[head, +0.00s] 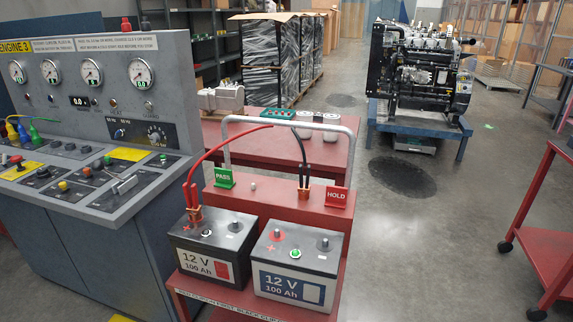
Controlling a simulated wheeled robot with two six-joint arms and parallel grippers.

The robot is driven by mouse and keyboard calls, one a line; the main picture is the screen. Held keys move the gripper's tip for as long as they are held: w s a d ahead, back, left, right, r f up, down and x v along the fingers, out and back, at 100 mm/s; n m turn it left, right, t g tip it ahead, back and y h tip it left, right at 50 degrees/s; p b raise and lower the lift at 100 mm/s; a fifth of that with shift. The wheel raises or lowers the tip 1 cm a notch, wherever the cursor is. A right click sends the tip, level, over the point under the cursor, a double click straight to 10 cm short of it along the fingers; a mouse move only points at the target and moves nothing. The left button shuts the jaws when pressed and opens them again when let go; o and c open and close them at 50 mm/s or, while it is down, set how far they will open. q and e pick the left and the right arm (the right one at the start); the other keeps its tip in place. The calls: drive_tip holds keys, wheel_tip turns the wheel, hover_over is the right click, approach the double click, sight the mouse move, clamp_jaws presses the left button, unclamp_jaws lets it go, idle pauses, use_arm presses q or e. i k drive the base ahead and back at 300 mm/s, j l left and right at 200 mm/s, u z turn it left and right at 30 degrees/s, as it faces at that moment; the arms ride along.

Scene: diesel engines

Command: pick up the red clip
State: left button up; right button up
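The red clip (190,194) has red handles and copper-coloured jaws. It stands upright at the back left corner of the left 12 V battery (213,249), below a red cable (222,146). I cannot tell whether its jaws touch the battery or the cart behind. A black clip (304,184) with copper jaws stands by the cart's red upper ledge, behind the right 12 V battery (294,264). Neither of my grippers is in view.
The red cart (255,303) carries both batteries under a grey hoop (354,142), with green PASS (223,178) and red HOLD (337,196) signs. A control console (95,70) stands close on the left. An engine (420,75) stands behind. Floor at right centre is clear.

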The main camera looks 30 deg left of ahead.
sight(192, 202)
drive_tip(key=u, duration=1.45)
